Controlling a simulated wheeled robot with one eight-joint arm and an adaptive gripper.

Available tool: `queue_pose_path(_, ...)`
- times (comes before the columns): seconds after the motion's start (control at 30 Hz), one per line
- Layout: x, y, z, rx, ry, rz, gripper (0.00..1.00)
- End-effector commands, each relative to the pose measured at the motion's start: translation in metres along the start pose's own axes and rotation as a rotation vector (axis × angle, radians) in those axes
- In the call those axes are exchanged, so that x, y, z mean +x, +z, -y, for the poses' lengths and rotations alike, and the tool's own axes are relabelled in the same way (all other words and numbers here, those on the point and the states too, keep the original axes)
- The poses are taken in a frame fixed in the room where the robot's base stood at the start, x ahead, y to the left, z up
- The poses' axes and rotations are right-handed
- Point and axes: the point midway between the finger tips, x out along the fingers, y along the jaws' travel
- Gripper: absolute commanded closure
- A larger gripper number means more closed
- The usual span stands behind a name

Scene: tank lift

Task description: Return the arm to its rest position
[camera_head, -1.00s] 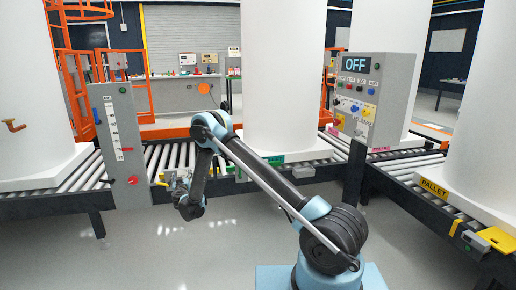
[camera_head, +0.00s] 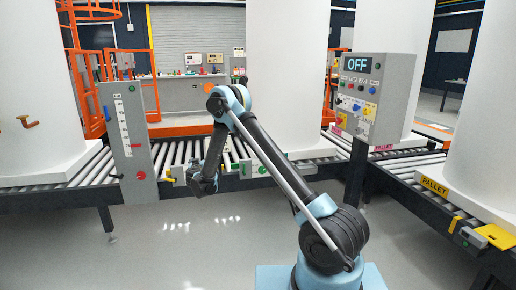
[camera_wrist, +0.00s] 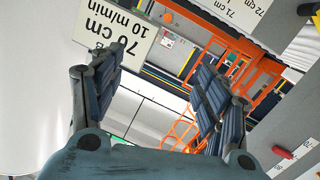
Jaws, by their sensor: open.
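My blue and black arm bends at its elbow (camera_head: 228,103) in the head view, and its forearm hangs down to the dark wrist (camera_head: 204,182) in front of the roller conveyor. The fingers are hard to make out there. In the wrist view my gripper (camera_wrist: 158,78) is open, its two dark fingers spread wide with nothing between them. A white sign (camera_wrist: 122,32) reading "70 cm 10 m/min" shows behind the left finger.
A grey gauge panel (camera_head: 128,155) stands left of my wrist. A grey control box (camera_head: 372,98) reading OFF stands on a post to the right. Large white tanks (camera_head: 292,70) stand around the roller conveyor (camera_head: 60,196). Open floor (camera_head: 170,250) lies in front.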

Motion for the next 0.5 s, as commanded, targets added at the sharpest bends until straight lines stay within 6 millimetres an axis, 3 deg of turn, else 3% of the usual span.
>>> queue_pose_path(0.27,-0.003,-0.043,-0.099,-0.002,0.096,0.12,0.31)
queue_pose_path(0.5,-0.023,-0.069,-0.181,-0.004,0.163,0.234,0.31)
